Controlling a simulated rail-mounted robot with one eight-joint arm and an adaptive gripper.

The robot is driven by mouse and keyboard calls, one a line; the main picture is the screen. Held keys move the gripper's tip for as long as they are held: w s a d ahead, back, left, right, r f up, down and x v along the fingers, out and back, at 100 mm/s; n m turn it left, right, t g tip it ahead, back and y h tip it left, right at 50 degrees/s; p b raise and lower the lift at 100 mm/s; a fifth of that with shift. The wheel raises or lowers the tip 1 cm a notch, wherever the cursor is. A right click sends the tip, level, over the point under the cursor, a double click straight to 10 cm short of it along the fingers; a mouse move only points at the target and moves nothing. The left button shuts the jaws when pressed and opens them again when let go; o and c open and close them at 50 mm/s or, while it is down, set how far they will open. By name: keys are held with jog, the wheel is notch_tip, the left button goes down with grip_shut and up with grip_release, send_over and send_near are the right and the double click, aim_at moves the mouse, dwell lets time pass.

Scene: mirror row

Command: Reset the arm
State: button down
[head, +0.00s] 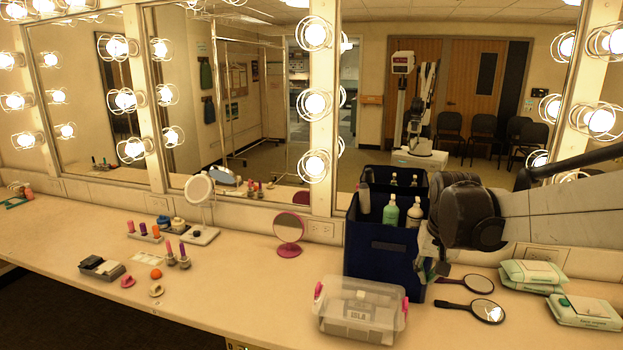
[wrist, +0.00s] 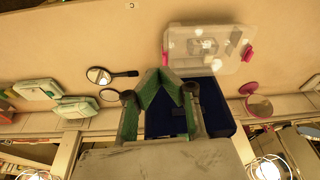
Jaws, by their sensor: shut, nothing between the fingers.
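My gripper (head: 434,268) hangs at the end of my arm on the right side of the head view, just in front of the right side of a dark blue bin (head: 372,246). In the wrist view my gripper (wrist: 166,78) shows its green-padded fingers angled together at the tips, shut with nothing between them. The blue bin (wrist: 222,120) lies behind the fingers there. The bin holds several bottles, one of them green (head: 390,211). My arm hides part of the bin's right side.
A clear lidded box (head: 360,312) with pink latches stands before the bin. A pink round mirror (head: 288,229) stands left of the bin. The counter between the clear box and small items at left is clear.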

jog(key=s+a+n+t+b, duration=0.1)
jog(key=s+a+t, duration=0.1)
jog(key=s, duration=0.9)
jog(key=s+a+t+b, duration=0.1)
jog(key=s+a, duration=0.3)
jog(key=s, duration=0.8)
jog(key=shift+s+n+t, duration=0.25)
jog(key=shift+n+t, duration=0.15)
jog(key=shift+t, duration=0.3)
jog(key=shift+a, duration=0.1)
